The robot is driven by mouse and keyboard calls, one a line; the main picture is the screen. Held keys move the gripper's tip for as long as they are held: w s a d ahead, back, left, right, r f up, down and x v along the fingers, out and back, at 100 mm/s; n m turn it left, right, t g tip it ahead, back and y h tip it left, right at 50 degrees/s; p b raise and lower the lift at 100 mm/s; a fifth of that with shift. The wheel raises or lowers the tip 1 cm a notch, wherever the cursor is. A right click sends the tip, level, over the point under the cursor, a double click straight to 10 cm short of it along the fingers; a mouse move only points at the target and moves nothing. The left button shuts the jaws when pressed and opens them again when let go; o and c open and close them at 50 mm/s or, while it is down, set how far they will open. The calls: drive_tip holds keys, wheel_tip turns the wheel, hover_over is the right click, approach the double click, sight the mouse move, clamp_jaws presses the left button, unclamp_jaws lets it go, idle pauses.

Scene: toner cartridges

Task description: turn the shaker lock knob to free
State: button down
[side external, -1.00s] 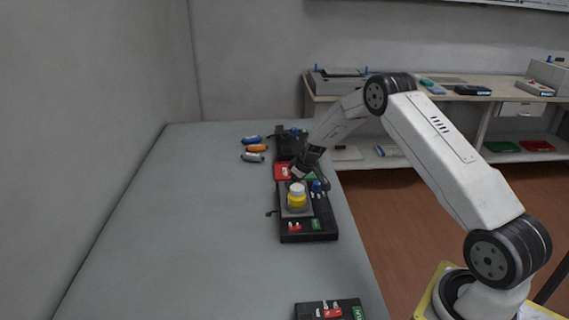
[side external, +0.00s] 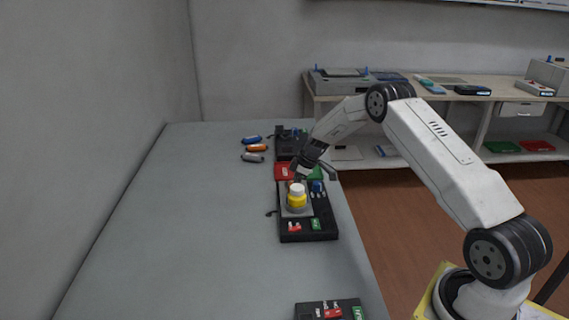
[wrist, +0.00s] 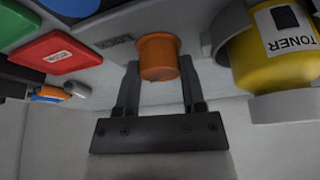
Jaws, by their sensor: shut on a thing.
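My gripper (wrist: 160,66) is shut on the knob, one finger on each side. Which way the knob points cannot be told. In the side view my gripper (side external: 299,173) is low behind the shaker (side external: 317,230), a black unit with a grey plate, and the knob is too small to make out. The bottle (wrist: 270,60) also fills the right of the wrist view.
A red block (side external: 283,171) and a green block lie by my gripper. A blue part (side external: 318,187) stands on the shaker's right. Several small cartridges (side external: 256,148) lie at the back left. Another black unit (side external: 331,309) sits at the front. The table's left is clear.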

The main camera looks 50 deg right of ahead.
idle(0.3)
drive_tip(key=shift+c, duration=0.9)
unclamp_jaws()
drive_tip(key=shift+m, duration=0.3)
drive_tip(key=shift+a+m+t+h, duration=0.15)
drive_tip(key=shift+m+h, duration=0.35)
drive_tip(key=shift+m, duration=0.55)
drive_tip(key=shift+d+m+t+h, duration=0.15)
drive_tip(key=shift+m+h, duration=0.35)
drive_tip(key=shift+m, duration=0.55)
drive_tip(key=shift+a+m+h, duration=0.1)
drive_tip(key=shift+m+h, duration=0.2)
drive_tip(key=shift+m, duration=0.7)
drive_tip(key=shift+m+h, duration=0.6)
drive_tip(key=shift+m, duration=0.9)
drive_tip(key=shift+a+m+g+h, duration=0.1)
drive_tip(key=shift+m+g+h, duration=0.2)
drive_tip(key=shift+m, duration=0.7)
drive_tip(key=shift+a+m+g+h, duration=0.1)
drive_tip(key=shift+m+h, duration=0.3)
drive_tip(key=shift+m, duration=0.6)
drive_tip(key=shift+m, duration=0.7)
